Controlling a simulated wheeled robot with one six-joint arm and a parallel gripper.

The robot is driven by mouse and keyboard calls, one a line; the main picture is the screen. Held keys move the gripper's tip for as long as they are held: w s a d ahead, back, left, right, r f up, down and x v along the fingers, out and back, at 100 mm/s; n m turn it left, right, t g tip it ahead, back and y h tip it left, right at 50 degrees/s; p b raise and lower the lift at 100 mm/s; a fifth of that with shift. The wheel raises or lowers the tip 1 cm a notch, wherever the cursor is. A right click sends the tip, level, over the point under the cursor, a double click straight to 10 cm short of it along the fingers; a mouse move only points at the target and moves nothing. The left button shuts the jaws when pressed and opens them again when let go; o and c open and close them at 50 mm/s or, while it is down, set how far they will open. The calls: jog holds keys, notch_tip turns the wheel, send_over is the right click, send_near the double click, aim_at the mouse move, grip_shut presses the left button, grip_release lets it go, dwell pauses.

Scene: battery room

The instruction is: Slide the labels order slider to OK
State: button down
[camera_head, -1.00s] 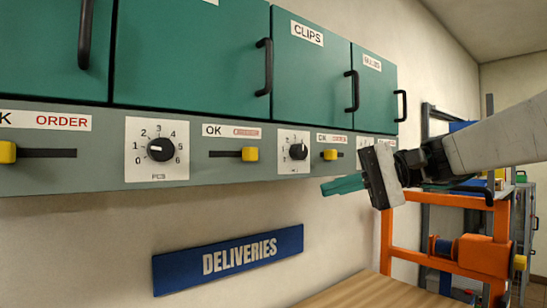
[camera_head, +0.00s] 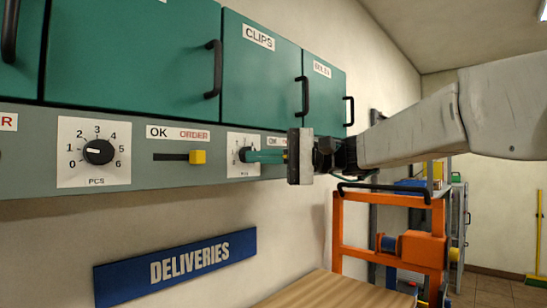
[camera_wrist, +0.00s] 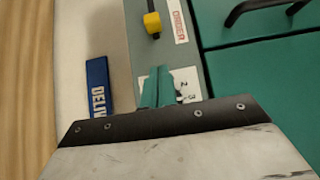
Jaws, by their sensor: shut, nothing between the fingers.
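A slider with a yellow knob (camera_head: 198,157) sits on the grey strip under the green cabinets. Its knob is at the right end of the dark slot, below the word ORDER on the OK/ORDER plate (camera_head: 178,133). The label of the cabinet above is cut off, so I cannot read whose slider this is. The same knob seems to show in the wrist view (camera_wrist: 152,24). My gripper (camera_head: 244,156), with teal fingers, is shut and empty, right of the knob and apart from it, in front of a small dial. In the wrist view its fingertips (camera_wrist: 158,72) point toward the strip.
A PCS dial (camera_head: 98,151) is left of the slider. The CLIPS cabinet (camera_head: 258,62) has a protruding black handle. A blue DELIVERIES sign (camera_head: 178,266) hangs below. A wooden top (camera_head: 325,290) and an orange frame (camera_head: 388,203) stand lower right.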

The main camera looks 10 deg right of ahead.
aim_at(197, 157)
jog(key=a, duration=0.4)
jog(key=shift+w, duration=0.35)
jog(key=s+a, duration=0.2)
jog(key=a, duration=0.1)
jog(key=shift+a, duration=0.25)
jog(key=shift+s+a, duration=0.1)
jog(key=shift+a, duration=0.05)
